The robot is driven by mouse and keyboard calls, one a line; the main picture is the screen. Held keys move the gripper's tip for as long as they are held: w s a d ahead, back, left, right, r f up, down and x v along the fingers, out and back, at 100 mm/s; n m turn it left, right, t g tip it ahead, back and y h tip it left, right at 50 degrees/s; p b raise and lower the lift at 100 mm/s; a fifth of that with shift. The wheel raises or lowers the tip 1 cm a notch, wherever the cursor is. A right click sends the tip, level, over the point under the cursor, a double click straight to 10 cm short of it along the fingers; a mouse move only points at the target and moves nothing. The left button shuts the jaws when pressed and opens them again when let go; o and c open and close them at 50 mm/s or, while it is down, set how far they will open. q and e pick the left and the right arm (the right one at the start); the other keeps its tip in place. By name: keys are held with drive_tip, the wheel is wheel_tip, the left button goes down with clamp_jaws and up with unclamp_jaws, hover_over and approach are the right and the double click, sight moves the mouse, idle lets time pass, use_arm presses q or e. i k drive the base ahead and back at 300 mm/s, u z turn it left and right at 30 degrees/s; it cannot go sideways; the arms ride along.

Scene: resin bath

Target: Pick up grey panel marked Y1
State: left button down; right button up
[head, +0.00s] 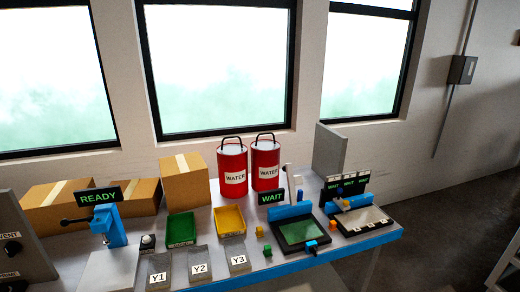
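The grey panel marked Y1 (159,265) lies flat near the front edge of the table, left of two similar panels. The panel marked Y2 (199,258) is beside it, and the panel marked Y3 (238,251) is further right. The labels are white with black text. Neither of my grippers shows in the head view. Nothing covers the Y1 panel.
A blue device with a READY sign (99,195) stands left of Y1. A green tray (181,243) and a yellow tray (230,234) sit behind the panels. Red WATER canisters (232,186) and cardboard boxes (185,200) stand at the back. A WAIT station (300,230) is at right.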

sight(158, 278)
drive_tip(key=u, duration=0.05)
drive_tip(key=k, duration=0.5)
drive_tip(key=z, duration=1.75)
drive_tip(key=i, duration=1.5)
drive_tip(key=u, duration=2.3)
